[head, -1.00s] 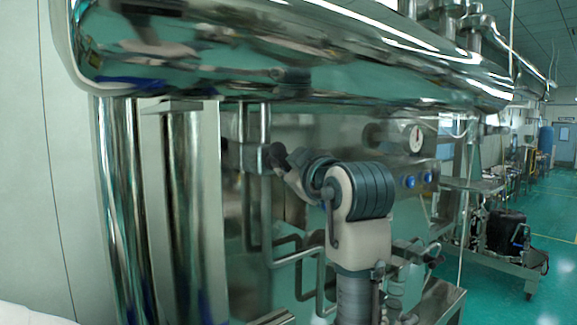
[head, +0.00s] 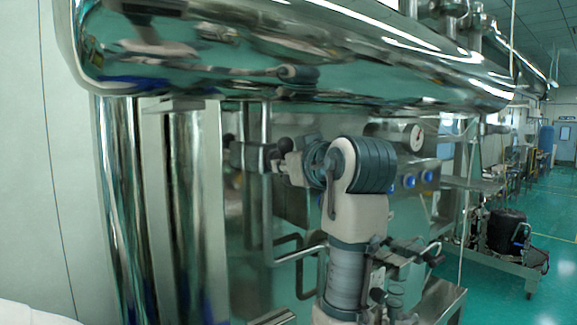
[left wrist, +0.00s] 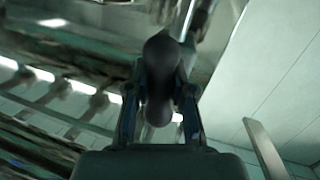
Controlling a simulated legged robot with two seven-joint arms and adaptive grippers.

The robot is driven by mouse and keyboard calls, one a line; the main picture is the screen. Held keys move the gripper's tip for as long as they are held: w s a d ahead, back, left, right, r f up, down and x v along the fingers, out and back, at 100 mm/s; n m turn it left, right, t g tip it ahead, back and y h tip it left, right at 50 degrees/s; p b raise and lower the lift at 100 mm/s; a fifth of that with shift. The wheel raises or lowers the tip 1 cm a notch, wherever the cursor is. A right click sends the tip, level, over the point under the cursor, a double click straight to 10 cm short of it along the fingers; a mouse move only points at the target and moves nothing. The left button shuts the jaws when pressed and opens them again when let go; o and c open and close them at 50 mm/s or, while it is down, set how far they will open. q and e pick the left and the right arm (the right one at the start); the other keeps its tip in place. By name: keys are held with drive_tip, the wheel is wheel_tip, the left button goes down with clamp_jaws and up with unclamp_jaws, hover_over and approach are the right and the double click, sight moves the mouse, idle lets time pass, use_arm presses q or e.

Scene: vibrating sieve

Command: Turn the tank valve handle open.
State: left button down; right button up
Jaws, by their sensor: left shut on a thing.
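The valve handle (left wrist: 162,60) is a dark, rounded grip in the middle of the left wrist view. My left gripper (left wrist: 160,95) has one finger on each side of it and is shut on it. In the head view my left arm rises from the bottom and bends left at the wrist. The left gripper (head: 243,156) is there beside a vertical steel pipe, below the big tank (head: 300,65). The handle is hard to make out in the head view, partly hidden by the gripper. My right gripper is not in view.
Bent steel tubes (head: 290,258) stand low, just left of my forearm. A panel with blue knobs (head: 409,181) and a round gauge (head: 417,136) are behind the arm. Thick upright steel columns (head: 188,210) stand at left.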

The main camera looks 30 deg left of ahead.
use_arm(q)
drive_tip(key=shift+s+r+m+g, duration=0.2)
drive_tip(key=shift+m+g, duration=0.1)
drive_tip(key=shift+m, duration=0.6)
drive_tip(key=shift+w, duration=0.1)
drive_tip(key=c, duration=1)
unclamp_jaws()
drive_tip(key=shift+d, duration=0.55)
drive_tip(key=v, duration=1.2)
drive_tip(key=shift+a, duration=0.3)
